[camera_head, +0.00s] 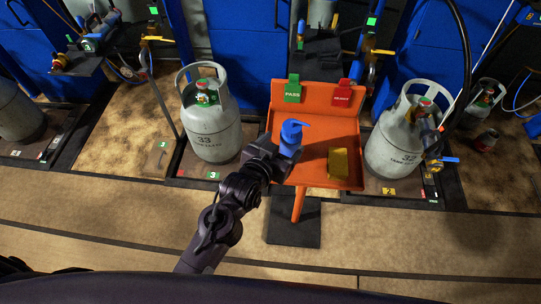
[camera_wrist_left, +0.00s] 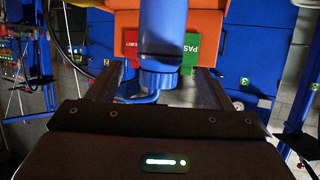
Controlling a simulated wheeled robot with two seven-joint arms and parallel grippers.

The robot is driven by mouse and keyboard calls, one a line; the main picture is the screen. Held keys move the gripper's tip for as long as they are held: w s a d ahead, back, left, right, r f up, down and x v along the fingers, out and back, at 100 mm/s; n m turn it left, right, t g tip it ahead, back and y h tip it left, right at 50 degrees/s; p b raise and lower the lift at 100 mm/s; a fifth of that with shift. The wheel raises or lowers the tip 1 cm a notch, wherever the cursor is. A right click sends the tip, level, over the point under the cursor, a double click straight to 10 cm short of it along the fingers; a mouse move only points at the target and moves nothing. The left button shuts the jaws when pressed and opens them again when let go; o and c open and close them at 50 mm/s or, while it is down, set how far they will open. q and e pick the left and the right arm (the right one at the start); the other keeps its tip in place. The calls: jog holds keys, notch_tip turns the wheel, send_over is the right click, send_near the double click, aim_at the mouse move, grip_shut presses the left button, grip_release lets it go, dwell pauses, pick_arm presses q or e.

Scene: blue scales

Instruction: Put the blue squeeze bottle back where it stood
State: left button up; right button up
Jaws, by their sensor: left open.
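The blue squeeze bottle (camera_head: 291,135) with its bent spout is upright at the left part of the orange tray stand (camera_head: 318,148). My left gripper (camera_head: 281,158) is at the bottle from the near left and hides its lower part in the head view. In the left wrist view, which is upside down, the bottle (camera_wrist_left: 162,35) sits between the two fingers of the open gripper (camera_wrist_left: 158,72), its blue cap pointing down in the picture. Whether a finger touches it, I cannot tell. The bottle's base is hidden. My right gripper is not in view.
A yellow block (camera_head: 338,163) lies on the tray's right side. A green PASS tag (camera_head: 293,90) and a red tag (camera_head: 342,93) hang on its back panel. Grey gas cylinders stand left (camera_head: 211,128) and right (camera_head: 393,150) of the stand. The near floor (camera_head: 120,215) is clear.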

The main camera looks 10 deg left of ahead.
pick_arm(q)
jog(key=v, duration=0.8)
jog(key=s+a+f+g+y, duration=0.1)
jog(key=s+a+f+g, duration=0.15)
jog(key=f, duration=0.85)
jog(key=s+a+f+g+y, duration=0.1)
jog(key=s+a+f, duration=0.15)
jog(key=f, duration=0.85)
jog(key=s+a+f+g+y, duration=0.1)
jog(key=s+a+f+g, duration=0.15)
jog(key=f, duration=0.95)
jog(key=s+a+f+n+g+y, duration=0.1)
jog(key=s+a+f+g, duration=0.2)
jog(key=s+f, duration=0.6)
jog(key=s+a+f+n+g+y, duration=0.1)
jog(key=s+a+f, duration=0.6)
jog(key=s, duration=0.9)
jog(key=shift+a+f+g, duration=0.2)
jog(key=shift+f+g, duration=0.7)
